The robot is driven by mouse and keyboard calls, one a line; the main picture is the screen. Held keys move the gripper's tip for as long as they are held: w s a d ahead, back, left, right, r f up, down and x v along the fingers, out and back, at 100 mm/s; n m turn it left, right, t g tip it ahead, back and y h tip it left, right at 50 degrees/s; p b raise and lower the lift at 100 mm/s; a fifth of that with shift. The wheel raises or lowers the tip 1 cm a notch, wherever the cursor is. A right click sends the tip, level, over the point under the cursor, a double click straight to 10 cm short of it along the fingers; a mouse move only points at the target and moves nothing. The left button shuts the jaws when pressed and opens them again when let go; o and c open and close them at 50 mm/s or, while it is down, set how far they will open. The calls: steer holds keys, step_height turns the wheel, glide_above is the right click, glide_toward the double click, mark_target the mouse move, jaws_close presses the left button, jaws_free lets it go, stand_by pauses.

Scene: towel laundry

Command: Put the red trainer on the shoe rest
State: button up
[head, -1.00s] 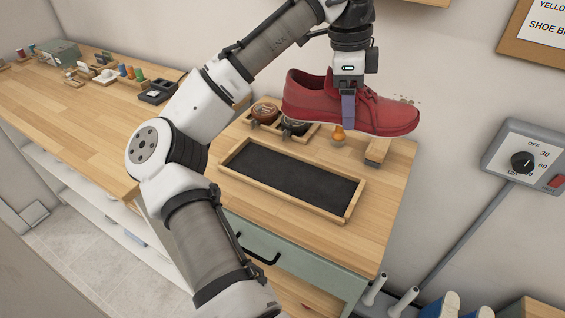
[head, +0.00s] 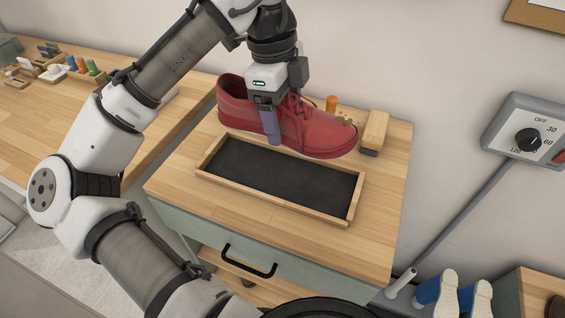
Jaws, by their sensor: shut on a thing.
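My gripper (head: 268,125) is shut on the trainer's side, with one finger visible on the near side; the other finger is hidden. The shoe rest (head: 270,180) looks to be the wooden-framed tray with a dark mat, lying on the wooden worktop. Its mat is empty. The gap between sole and tray cannot be judged exactly, but they look apart.
The worktop (head: 375,235) is clear in front and to the right. A grey dial box (head: 525,130) is on the wall. Blue-and-white shoes (head: 440,288) stand at lower right.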

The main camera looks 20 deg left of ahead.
step_height(320, 180, down, 13)
steer(key=shift+r, duration=0.1)
stand_by(0.3)
steer(key=shift+f, duration=0.25)
steer(key=o, duration=0.9)
steer(key=shift+c, duration=0.2)
steer(key=shift+r, duration=0.1)
steer(key=r, duration=0.4)
steer(key=a+r, duration=0.1)
steer(key=r, duration=0.3)
steer(key=a+r, duration=0.1)
steer(key=r, duration=0.3)
